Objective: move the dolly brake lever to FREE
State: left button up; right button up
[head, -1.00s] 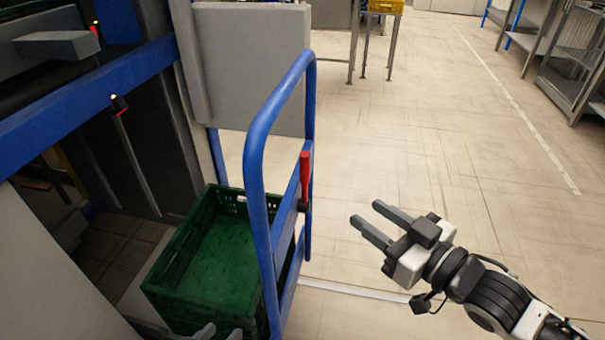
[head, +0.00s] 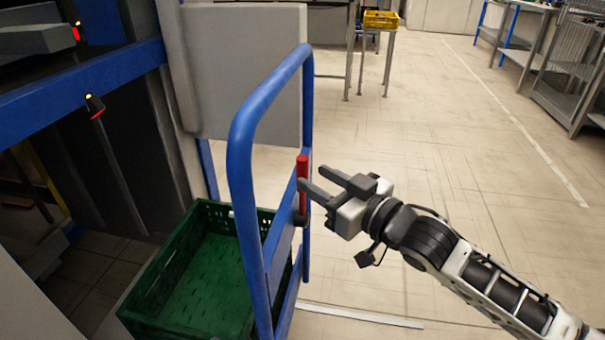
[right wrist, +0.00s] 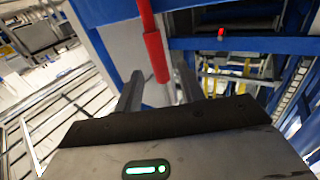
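The red brake lever (head: 302,178) stands upright on the blue handle frame (head: 240,150) of the dolly, its dark pivot at the lower end. My right gripper (head: 314,184) is open beside the lever, its fingers pointing left at it. In the right wrist view the red lever (right wrist: 155,52) appears between the two spread fingers (right wrist: 160,88), toward their tips. I cannot tell whether either finger touches it. No FREE marking is readable. My left gripper is not in view.
A green crate (head: 150,325) sits on the dolly behind the blue frame. A grey panel (head: 245,70) and blue-beamed machinery (head: 80,90) stand at the left. A yellow crate (head: 381,19) is on a far stand.

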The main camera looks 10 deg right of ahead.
aim_at(307, 174)
jog(key=x, duration=0.4)
jog(key=shift+b, duration=0.3)
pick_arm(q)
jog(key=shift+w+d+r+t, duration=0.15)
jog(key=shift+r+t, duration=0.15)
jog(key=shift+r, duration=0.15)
pick_arm(e)
jog(key=shift+w+a, duration=0.25)
jog(key=shift+w, duration=0.05)
grip_shut()
